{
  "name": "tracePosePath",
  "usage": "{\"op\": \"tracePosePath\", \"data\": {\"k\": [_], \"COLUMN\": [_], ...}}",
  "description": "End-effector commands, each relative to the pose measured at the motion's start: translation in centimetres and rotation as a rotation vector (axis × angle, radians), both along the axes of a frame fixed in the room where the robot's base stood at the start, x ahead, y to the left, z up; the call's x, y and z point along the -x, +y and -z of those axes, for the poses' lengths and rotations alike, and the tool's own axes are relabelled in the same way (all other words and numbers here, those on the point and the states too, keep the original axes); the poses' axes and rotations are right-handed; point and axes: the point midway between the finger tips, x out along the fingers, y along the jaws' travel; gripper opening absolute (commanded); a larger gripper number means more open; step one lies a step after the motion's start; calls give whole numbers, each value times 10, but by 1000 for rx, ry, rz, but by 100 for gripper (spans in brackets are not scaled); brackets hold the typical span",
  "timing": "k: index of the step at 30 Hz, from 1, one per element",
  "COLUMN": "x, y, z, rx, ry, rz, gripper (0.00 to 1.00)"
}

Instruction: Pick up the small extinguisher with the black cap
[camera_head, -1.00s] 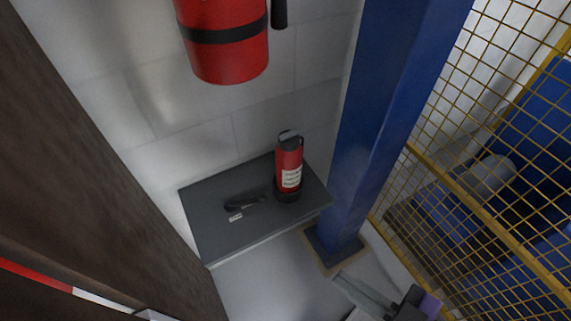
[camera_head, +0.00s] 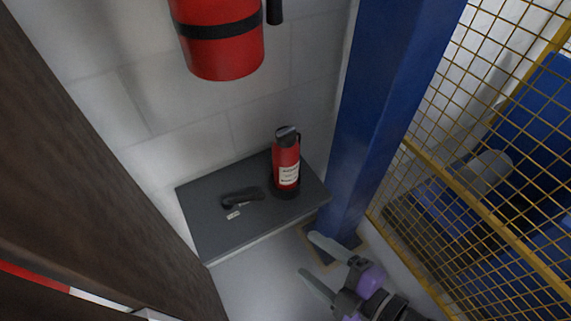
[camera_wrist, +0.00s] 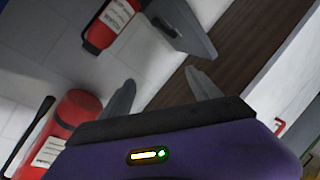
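The small red extinguisher (camera_head: 286,168) with a black cap and a white label stands upright on a dark grey shelf (camera_head: 215,240), near its right side. In the wrist view, a red extinguisher with a white label at the top, beside a dark panel, appears to be the same one (camera_wrist: 117,22). My gripper (camera_head: 307,254) is at the lower right in the head view, in front of the shelf's right corner. Its fingers are spread with nothing between them, as the wrist view also shows (camera_wrist: 160,76). It is apart from the extinguisher.
A black object (camera_head: 242,197) and a small white tag (camera_head: 233,214) lie left of the extinguisher. A larger red extinguisher (camera_head: 222,55) hangs above. A blue post (camera_head: 380,110) stands close right of the shelf, with yellow mesh (camera_head: 490,130) beyond. A brown panel (camera_head: 80,170) borders the left.

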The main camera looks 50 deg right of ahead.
Motion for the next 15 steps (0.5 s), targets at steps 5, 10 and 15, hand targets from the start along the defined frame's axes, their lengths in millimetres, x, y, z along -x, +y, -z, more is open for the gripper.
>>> {"op": "tracePosePath", "data": {"k": [5, 10, 15], "x": [-64, -123, -167], "y": [-32, -76, -117], "z": [19, 11, -18], "rx": [651, 1261, 1753], "ry": [53, 176, 362], "rz": [-71, -77, -37], "gripper": [71, 71, 71]}}
